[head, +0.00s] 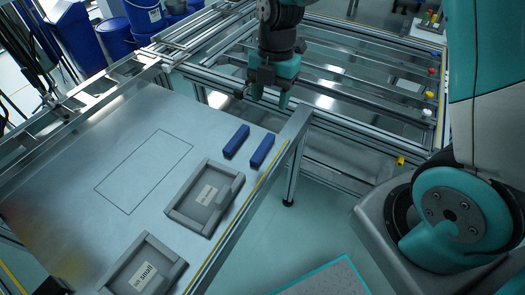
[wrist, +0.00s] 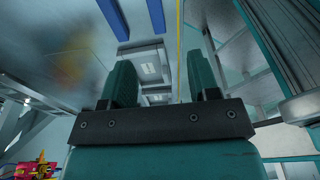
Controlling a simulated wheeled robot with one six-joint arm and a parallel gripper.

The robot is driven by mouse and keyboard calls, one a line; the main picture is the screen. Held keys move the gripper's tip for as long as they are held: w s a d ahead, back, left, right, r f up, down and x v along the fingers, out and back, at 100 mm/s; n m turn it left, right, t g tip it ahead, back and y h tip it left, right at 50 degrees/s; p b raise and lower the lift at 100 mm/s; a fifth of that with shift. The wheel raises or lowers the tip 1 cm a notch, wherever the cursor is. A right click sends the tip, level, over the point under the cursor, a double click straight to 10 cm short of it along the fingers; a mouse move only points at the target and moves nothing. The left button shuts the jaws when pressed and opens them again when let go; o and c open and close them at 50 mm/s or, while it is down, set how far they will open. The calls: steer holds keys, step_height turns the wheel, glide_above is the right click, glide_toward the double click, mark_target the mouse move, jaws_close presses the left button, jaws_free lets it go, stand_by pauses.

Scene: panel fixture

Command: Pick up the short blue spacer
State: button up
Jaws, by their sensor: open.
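Two dark blue spacers lie side by side on the metal panel (head: 75,205). In the head view one is the left spacer (head: 236,141) and the other the right spacer (head: 262,151). They look close in length, so I cannot tell which is the short one. My gripper (head: 270,96) is above and beyond them, open and empty, with its fingers pointing down. The wrist view shows its two green fingers (wrist: 159,75) apart, with parts of a left blue bar (wrist: 108,15) and a right blue bar (wrist: 156,14) at the top edge.
A grey tray (head: 181,216) stands just in front of the spacers. A second grey tray, labelled "small" (head: 128,262), is nearer. A rectangle outline marks bare panel at left. A yellow line (head: 232,219) runs along the right edge; metal frame rails (head: 345,95) lie beyond.

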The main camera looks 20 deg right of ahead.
glide_above(263, 147)
steer(key=d, duration=0.1)
step_height(263, 147, down, 10)
steer(key=shift+r+b, duration=0.2)
steer(key=shift+b, duration=0.25)
steer(key=shift+a+f, duration=0.25)
steer(key=shift+f, duration=1.15)
steer(key=shift+a+f, duration=0.2)
steer(key=shift+f, duration=1.15)
steer(key=shift+c, duration=0.4)
jaws_close()
